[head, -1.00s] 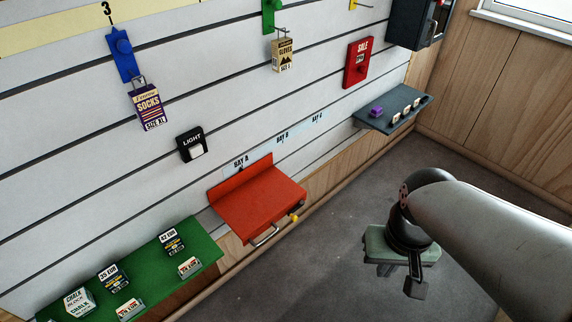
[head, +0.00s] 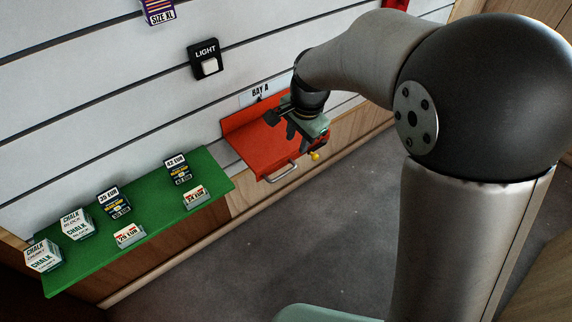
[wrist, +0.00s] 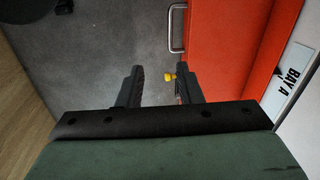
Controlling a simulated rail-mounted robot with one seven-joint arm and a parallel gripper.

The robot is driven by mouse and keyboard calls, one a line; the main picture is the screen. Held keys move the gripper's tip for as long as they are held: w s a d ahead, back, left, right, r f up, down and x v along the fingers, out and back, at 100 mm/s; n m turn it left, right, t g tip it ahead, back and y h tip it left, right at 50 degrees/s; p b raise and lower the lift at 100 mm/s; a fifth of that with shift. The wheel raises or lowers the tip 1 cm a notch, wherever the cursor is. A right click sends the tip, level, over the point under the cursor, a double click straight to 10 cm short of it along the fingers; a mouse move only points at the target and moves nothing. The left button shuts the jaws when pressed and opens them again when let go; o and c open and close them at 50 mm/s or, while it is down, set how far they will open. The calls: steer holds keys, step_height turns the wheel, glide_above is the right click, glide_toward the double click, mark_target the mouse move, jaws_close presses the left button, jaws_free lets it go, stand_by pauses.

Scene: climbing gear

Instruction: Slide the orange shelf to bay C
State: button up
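The orange shelf (head: 250,134) hangs on the slatted wall below the BAY A label (head: 260,91). It has a metal front handle (head: 283,173) and a yellow knob (head: 315,156) at its right end. My gripper (head: 296,132) appears over the shelf's right part in the head view and hides some of it. In the wrist view the fingers (wrist: 160,70) are apart and empty. The yellow knob (wrist: 169,77) appears between them, closer to the right finger; contact cannot be told. The orange shelf (wrist: 222,50) and handle (wrist: 176,28) lie beyond. Bays B and C are hidden by my arm.
A green shelf (head: 75,262) with chalk boxes and price tags is at the left, near the orange shelf. A light switch (head: 206,61) is on the wall above. Grey floor (head: 260,250) in front is clear.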

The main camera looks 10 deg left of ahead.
mark_target(280, 176)
steer(key=shift+m, duration=0.3)
steer(key=w+a+f+b, duration=0.1)
steer(key=f, duration=0.5)
steer(key=a+f+b, duration=0.1)
steer(key=a+f, duration=0.1)
steer(key=f, duration=0.4)
steer(key=w+a+f+b, duration=0.1)
steer(key=a+f, duration=0.1)
steer(key=f, duration=0.4)
steer(key=shift+w+f, duration=0.3)
steer(key=shift+w, duration=0.05)
jaws_close()
